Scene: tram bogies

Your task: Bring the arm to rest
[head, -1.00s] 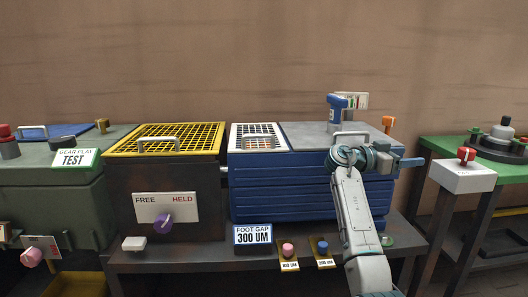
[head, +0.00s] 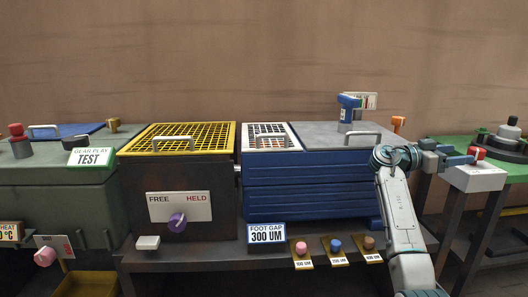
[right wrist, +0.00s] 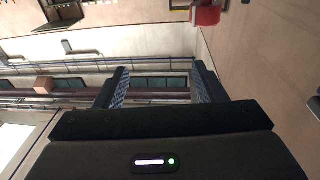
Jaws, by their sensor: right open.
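My right arm rises from the bottom right of the head view. Its gripper (head: 468,156) points right, just past the right end of the blue ribbed box (head: 310,185). In the picture it overlaps the white box with a red knob (head: 476,178); I cannot tell whether they touch. In the right wrist view the two dark fingers with blue pads stand apart (right wrist: 160,88), with nothing between them. My left gripper is not in view.
The dark bench carries a yellow-grid box (head: 236,165), a FOOT GAP 300 UM sign (head: 266,235) and several tagged knobs along its front. A blue upright gauge (head: 347,108) stands on the blue box's lid. A green table (head: 450,147) stands at right.

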